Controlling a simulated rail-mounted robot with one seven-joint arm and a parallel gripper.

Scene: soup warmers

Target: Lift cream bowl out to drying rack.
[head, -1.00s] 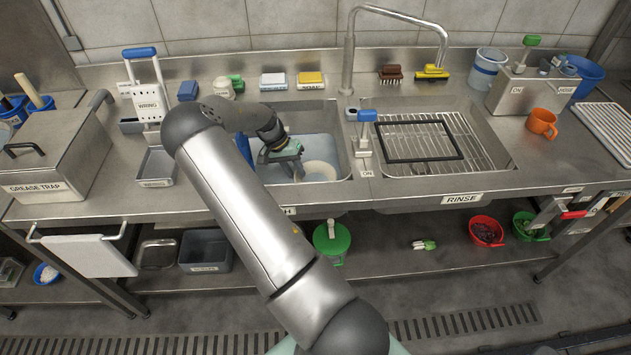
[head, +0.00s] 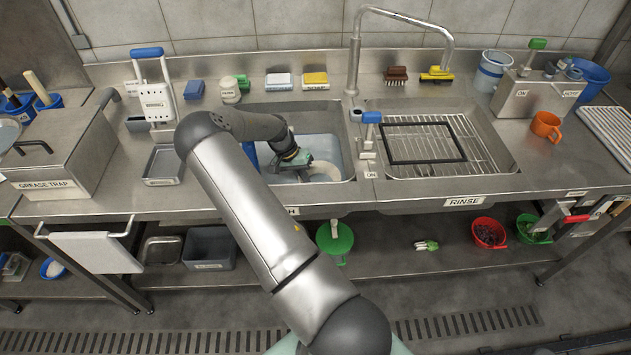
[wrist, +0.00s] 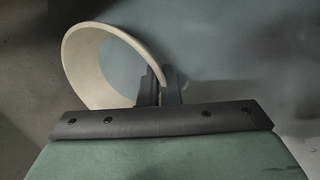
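The cream bowl (head: 324,172) sits in the water of the left sink basin, partly hidden by my gripper (head: 296,160) at its left side. In the wrist view the bowl (wrist: 88,65) shows its curved wall, and its rim runs in between the two dark fingers of my gripper (wrist: 161,85). The fingers are close together with the bowl wall between them, so the gripper looks shut on the rim. A pale ribbed drying rack (head: 606,128) lies on the counter at the far right.
The rinse basin with a wire grid and black frame (head: 422,143) lies right of the wash basin. A blue-handled lever (head: 371,118) stands on the divider between them. A tall faucet (head: 354,60) rises behind.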

